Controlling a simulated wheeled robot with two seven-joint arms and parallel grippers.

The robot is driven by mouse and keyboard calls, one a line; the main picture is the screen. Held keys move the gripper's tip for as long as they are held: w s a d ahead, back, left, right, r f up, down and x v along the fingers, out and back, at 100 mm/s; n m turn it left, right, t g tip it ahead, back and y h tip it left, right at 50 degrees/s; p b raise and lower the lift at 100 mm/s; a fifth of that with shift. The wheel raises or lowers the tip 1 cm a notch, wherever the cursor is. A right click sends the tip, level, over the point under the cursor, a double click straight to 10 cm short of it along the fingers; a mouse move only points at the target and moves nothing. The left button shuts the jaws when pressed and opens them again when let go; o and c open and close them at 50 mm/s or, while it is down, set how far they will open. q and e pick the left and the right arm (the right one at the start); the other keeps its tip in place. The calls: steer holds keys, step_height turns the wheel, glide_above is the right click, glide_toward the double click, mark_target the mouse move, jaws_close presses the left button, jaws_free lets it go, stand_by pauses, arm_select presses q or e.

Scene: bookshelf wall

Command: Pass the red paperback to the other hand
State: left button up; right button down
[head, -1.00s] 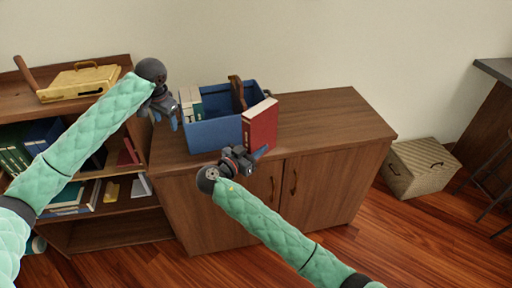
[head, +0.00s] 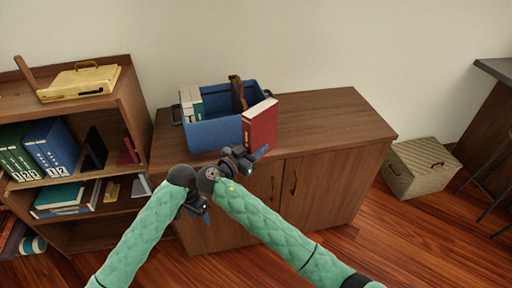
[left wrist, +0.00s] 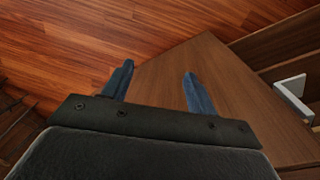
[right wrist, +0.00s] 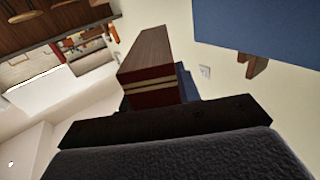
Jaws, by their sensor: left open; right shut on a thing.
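The red paperback (head: 261,126) stands upright in the head view, in front of the blue bin. My right gripper (head: 250,156) is shut on its lower end; the right wrist view shows the book (right wrist: 154,97) end-on between the fingers, which it mostly hides. My left gripper (head: 200,207) is open and empty, below and to the left of the right one, in front of the cabinet. Its two blue fingers (left wrist: 158,82) stand apart in the left wrist view with nothing between them.
The blue bin (head: 215,134) with several books stands on the wooden cabinet (head: 330,125); the cabinet top to its right is clear. A bookshelf (head: 125,90) stands at the left. A woven box (head: 420,168) sits on the floor at the right.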

arm_select(q)
steer(key=s+d+f+n, duration=0.1)
steer(key=s+f, duration=0.3)
steer(key=s, duration=0.4)
steer(key=s+d+f+n+t, duration=0.1)
steer(key=s+d+f, duration=0.3)
steer(key=s, duration=0.5)
steer(key=s+d+f+n, duration=0.1)
steer(key=s+d+f, duration=0.2)
steer(key=s+f, duration=0.3)
steer(key=shift+s+f+n+t, duration=0.2)
steer(key=shift+s+n+t, duration=0.15)
steer(key=shift+s, duration=1.4)
